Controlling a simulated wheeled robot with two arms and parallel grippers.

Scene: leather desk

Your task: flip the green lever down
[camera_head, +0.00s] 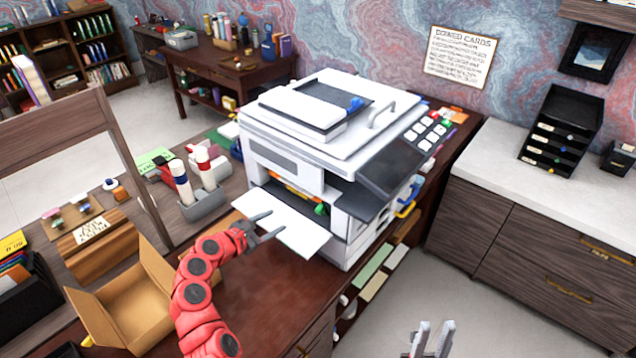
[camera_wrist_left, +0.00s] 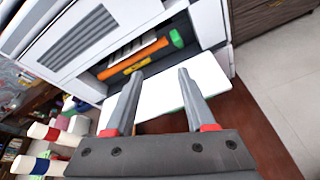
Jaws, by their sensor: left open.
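The white printer (camera_head: 330,140) stands on the dark red leather desk. Its front opening shows an orange bar (camera_wrist_left: 145,58) with the green lever (camera_wrist_left: 177,38) at its right end in the left wrist view. In the head view the green lever (camera_head: 321,209) is a small green spot inside the opening. A white paper tray (camera_head: 290,222) juts out below. My left gripper (camera_head: 272,224) is open and empty over the tray, in front of and apart from the lever; its fingers (camera_wrist_left: 160,75) point into the opening. My right gripper (camera_head: 435,328) is open and empty at the bottom edge.
An open cardboard box (camera_head: 135,300) and a grey holder (camera_head: 205,203) with white bottles stand left of the printer. The printer's dark control panel (camera_head: 385,165) overhangs right of the opening. A low cabinet (camera_head: 520,220) is at the right, across open floor.

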